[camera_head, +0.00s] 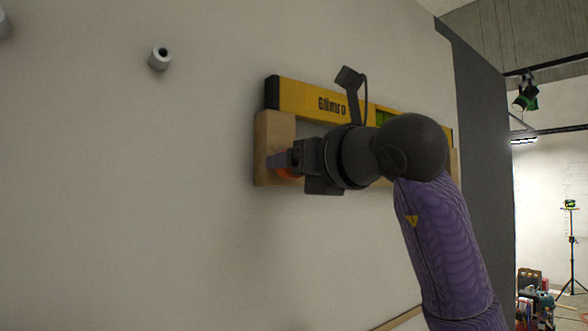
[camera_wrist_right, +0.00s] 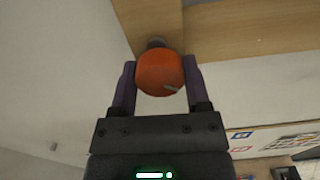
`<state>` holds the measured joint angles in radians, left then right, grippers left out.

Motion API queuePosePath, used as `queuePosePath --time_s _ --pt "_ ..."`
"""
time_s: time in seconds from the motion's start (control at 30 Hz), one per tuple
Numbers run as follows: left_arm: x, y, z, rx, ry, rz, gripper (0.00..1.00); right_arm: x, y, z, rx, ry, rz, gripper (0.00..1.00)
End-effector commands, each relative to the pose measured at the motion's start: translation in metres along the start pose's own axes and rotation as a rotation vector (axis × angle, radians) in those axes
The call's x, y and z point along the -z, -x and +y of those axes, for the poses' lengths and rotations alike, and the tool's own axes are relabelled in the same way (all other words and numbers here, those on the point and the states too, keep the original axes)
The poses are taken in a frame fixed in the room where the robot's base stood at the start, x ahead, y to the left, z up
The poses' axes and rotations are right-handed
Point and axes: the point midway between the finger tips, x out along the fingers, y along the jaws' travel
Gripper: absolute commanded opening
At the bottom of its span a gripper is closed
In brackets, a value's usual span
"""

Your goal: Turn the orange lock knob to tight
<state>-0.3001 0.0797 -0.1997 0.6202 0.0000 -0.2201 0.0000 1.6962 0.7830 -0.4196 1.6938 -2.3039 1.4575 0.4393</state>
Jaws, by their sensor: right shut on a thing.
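The orange lock knob (camera_wrist_right: 158,72) is a round cap with a pale mark on its face, low and right of centre. It sits on a short dark stem on a wooden frame (camera_wrist_right: 150,22). My right gripper (camera_wrist_right: 158,84) has one finger on each side of the knob and is shut on it. In the head view, the orange knob (camera_head: 287,173) shows only in part beside the fingers of my right gripper (camera_head: 280,161), at the frame's left end. My left gripper is not in view.
A yellow spirit level (camera_head: 300,98) lies along the top of the wooden frame (camera_head: 268,135) on the pale wall. A grey round peg (camera_head: 160,58) sticks out at the upper left. The wall below and left of the frame is clear. A tripod (camera_head: 572,245) stands far right.

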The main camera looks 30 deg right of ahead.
Motion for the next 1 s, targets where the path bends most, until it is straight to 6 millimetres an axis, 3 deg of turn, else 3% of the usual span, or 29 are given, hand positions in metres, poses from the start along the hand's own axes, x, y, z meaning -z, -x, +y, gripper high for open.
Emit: queuePosePath --time_s 0.6,1.0 --pt "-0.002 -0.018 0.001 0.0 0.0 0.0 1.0 0.003 -0.001 0.0 0.002 -0.572 0.008 0.02" --pt "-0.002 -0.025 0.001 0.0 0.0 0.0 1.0 0.003 -0.001 0.0 0.003 -0.837 0.007 0.02"
